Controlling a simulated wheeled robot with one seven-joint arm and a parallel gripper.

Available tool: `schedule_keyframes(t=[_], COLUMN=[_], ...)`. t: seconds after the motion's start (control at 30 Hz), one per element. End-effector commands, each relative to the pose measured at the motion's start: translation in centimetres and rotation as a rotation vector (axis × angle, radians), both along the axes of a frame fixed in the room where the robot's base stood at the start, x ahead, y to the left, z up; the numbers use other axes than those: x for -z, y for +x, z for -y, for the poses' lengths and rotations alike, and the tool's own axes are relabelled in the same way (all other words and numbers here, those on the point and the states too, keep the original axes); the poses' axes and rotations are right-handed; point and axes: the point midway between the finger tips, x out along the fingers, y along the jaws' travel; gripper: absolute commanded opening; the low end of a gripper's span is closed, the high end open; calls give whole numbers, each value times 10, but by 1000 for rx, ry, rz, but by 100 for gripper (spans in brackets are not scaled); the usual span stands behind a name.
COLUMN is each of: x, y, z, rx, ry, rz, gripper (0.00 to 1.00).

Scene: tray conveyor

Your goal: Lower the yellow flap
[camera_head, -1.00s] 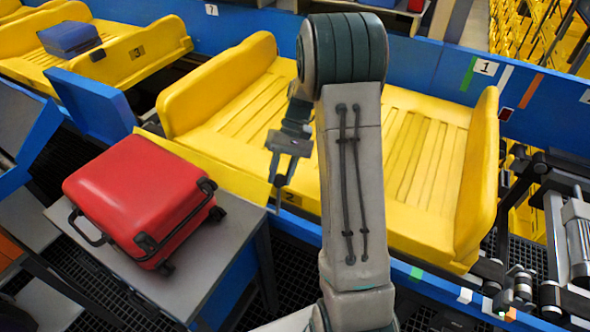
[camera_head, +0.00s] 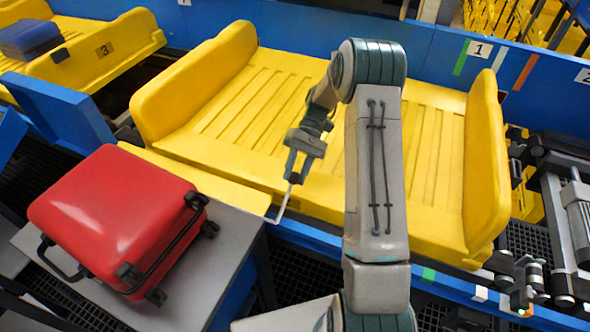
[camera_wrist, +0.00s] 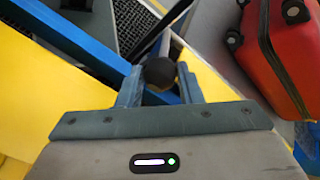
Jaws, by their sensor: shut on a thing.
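The yellow flap (camera_head: 205,178) is a flat panel between the red suitcase's grey table and the big yellow tray (camera_head: 215,115). It looks slanted, but I cannot tell its exact angle. A pale bent handle (camera_head: 281,208) is at its near right corner. My gripper (camera_head: 292,179) is shut on the upper end of this handle. In the wrist view, a dark round knob (camera_wrist: 160,72) sits between the two fingers of my gripper (camera_wrist: 158,88), with the yellow flap (camera_wrist: 207,82) to its right. The flap's hinge line is not clear.
A red suitcase (camera_head: 115,210) lies on the grey table (camera_head: 228,240), close to the flap. The big tray is empty where visible. Another yellow tray with a blue case (camera_head: 30,40) stands at upper left. Blue rails and rollers (camera_head: 575,225) border the conveyor.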

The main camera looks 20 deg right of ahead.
Motion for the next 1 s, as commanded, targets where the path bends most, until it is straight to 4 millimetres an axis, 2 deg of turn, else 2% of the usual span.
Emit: schedule_keyframes(t=[0.03,0.3,0.87,0.9,0.93,1.0], x=[8,23,27,27,27,26], y=[0,0,-1,-1,-1,0], z=[2,7,16,17,18,17], rx=[1,2,10,11,11,8], ry=[-4,-8,-4,-4,-2,-2], rz=[1,-1,-1,-1,-1,0], gripper=[0,0,0,44,52,52])
